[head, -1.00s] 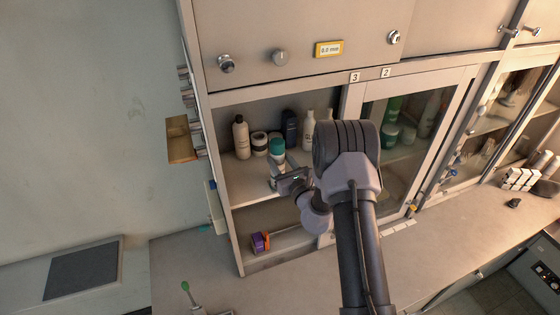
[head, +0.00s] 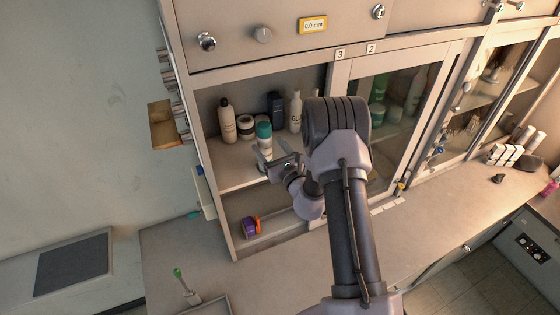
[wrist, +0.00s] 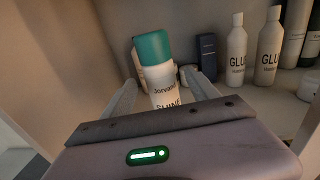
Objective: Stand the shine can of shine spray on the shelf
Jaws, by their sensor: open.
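The shine can (head: 265,143), white with a teal cap, stands upright on the upper shelf (head: 228,178) of the open cupboard, near its front. In the wrist view the shine can (wrist: 162,82) shows the word SHINE and looks slightly tilted, as does the whole view. My gripper (wrist: 159,77) is open, with one finger on each side of the can. Its body hides the can's base. In the head view my gripper (head: 266,161) reaches in from the front right, just at the can. I cannot tell whether a finger touches it.
Behind the can are a white bottle (head: 227,121), a squat jar (head: 245,126), a dark bottle (head: 275,108) and a white glue bottle (head: 295,111). A sliding glass door (head: 385,120) closes the right side. A purple box (head: 249,227) sits on the lower level.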

